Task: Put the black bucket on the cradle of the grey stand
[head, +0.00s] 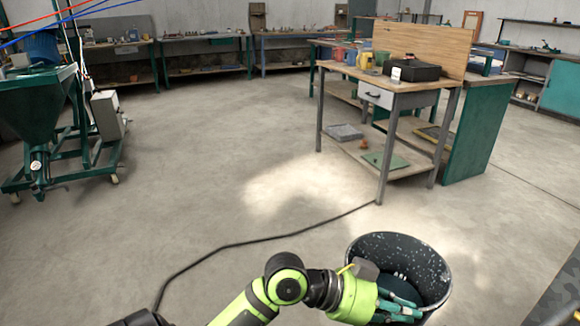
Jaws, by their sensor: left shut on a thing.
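The black bucket (400,244), speckled with white inside, is at the lower right of the head view with its open top facing up. My left gripper (400,306) is at the bucket's near side, its teal fingers over the near rim. It is shut on the bucket there; the exact contact is partly hidden by the gripper. The bucket's lower part is hidden, and I cannot tell whether it touches the floor. I cannot make out the grey stand with its cradle in this view. My right gripper is not in view.
A workbench (400,86) with a drawer and lower shelf stands behind the bucket. A green hopper machine (38,110) on wheels is at the left. A dark cable (225,246) crosses the floor. Benches line the back wall.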

